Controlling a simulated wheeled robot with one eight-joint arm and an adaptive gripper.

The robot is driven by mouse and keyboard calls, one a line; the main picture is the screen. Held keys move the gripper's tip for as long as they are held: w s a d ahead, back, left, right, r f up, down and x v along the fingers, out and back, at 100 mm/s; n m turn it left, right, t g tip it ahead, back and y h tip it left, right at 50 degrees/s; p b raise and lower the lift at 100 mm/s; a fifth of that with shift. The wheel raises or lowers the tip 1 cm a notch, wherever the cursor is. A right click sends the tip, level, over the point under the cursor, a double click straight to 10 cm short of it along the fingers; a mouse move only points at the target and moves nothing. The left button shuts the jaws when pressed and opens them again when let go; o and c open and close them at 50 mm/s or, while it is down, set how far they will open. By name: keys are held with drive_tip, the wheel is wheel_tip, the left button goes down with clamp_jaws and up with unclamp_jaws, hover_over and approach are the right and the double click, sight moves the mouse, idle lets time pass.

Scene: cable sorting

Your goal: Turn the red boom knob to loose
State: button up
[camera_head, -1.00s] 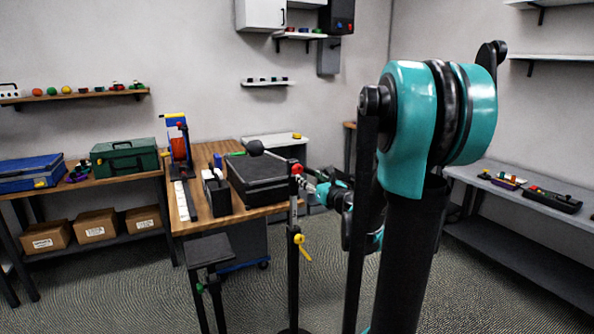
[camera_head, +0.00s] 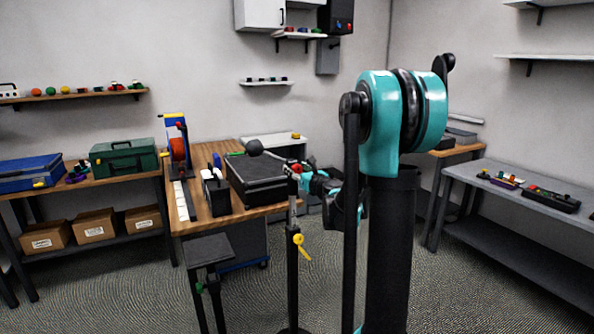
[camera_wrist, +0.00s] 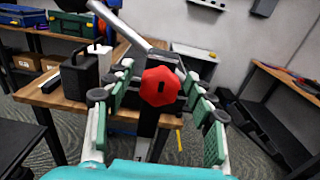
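The red boom knob (camera_wrist: 160,86) shows in the middle of the wrist view, a lobed knob with a small dark slot in its face. A grey boom bar (camera_wrist: 122,24) runs up and left behind it. In the head view the red knob (camera_head: 297,168) sits at the top of a dark stand pole (camera_head: 292,265). My gripper (camera_wrist: 157,74) is open, its green-padded fingers spread to the left and right of the knob in the wrist view. I cannot tell whether either pad touches it. In the head view my gripper (camera_head: 309,181) is beside the knob, small and partly hidden.
A yellow knob (camera_head: 299,239) sits lower on the pole. A small dark stand (camera_head: 208,248) is at the left. Floor between table and right bench (camera_head: 470,182) is open.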

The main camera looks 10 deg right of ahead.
drive_tip(key=c, duration=1)
drive_tip(key=shift+c, duration=0.2)
drive_tip(key=n, duration=0.5)
drive_tip(key=shift+n, duration=0.4)
drive_tip(key=n, duration=0.6)
drive_tip(key=shift+a+f, duration=0.1)
drive_tip(key=shift+a, duration=0.05)
drive_tip(key=o, duration=1.2)
drive_tip(key=shift+c, duration=0.2)
